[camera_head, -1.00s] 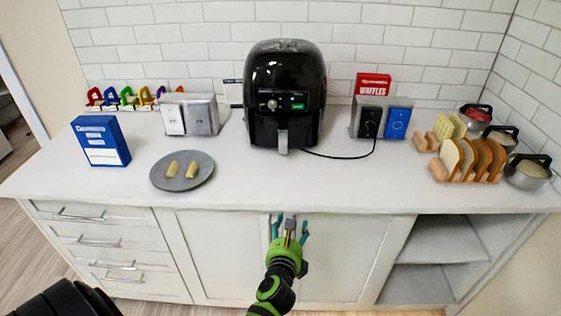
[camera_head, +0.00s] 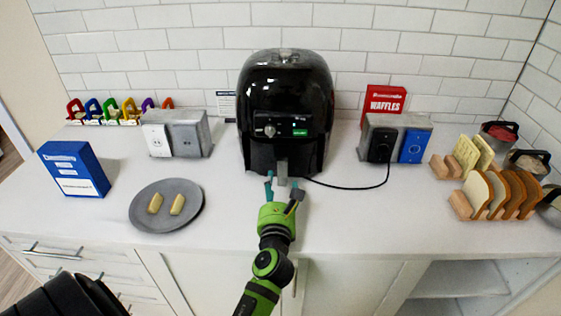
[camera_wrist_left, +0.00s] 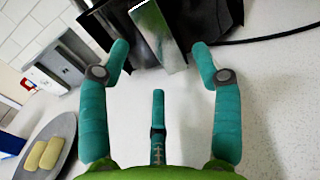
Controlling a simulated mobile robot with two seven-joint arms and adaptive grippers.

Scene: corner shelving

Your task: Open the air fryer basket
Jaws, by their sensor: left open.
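The black air fryer (camera_head: 286,95) stands against the tiled wall at the middle of the counter, its basket closed. Its silver handle (camera_head: 281,170) points down at the front; it also shows in the left wrist view (camera_wrist_left: 157,38). My left gripper (camera_head: 283,184) is open right in front of the handle. In the left wrist view its teal fingers (camera_wrist_left: 158,50) are spread on either side of the handle's lower end, with a gap on each side. A third finger sits lower, in the middle. My right gripper is not in view.
A grey plate (camera_head: 142,212) with two yellow pieces lies to the left, beside a blue box (camera_head: 74,169). A black cable (camera_head: 350,187) runs right from the fryer to an outlet block (camera_head: 380,145). A toast rack (camera_head: 494,196) stands at the right. The front counter is clear.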

